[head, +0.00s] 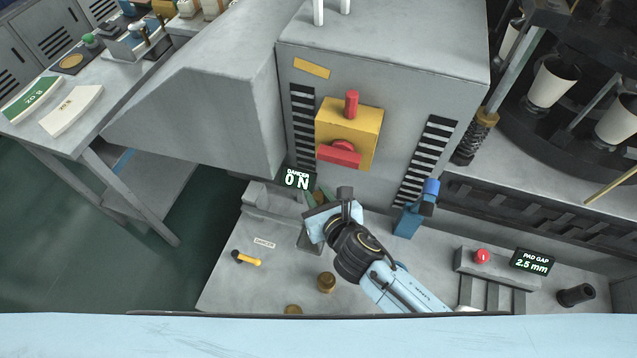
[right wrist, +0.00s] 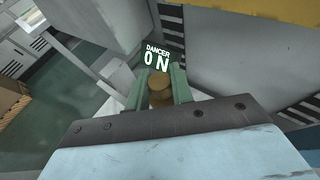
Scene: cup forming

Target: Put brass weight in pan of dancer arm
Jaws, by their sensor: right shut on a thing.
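My right gripper (head: 318,198) is above the grey bench, just in front of the display reading "DANCER 0 N" (head: 297,180). In the right wrist view its two green fingers (right wrist: 160,88) are shut on a brass weight (right wrist: 160,97), a short round piece held between them. In the head view the gripper and wrist mostly hide the held weight. The pan of the dancer arm cannot be made out; it may be behind my gripper. The dancer display also shows in the right wrist view (right wrist: 157,58), beyond the fingers. My left gripper is not in view.
Two more brass pieces, one standing (head: 326,281) and one at the front edge (head: 293,309), are on the bench. A yellow-handled lever (head: 247,259) lies left of them. A blue device (head: 409,218) and a red button (head: 482,256) are to the right. The grey machine wall rises behind.

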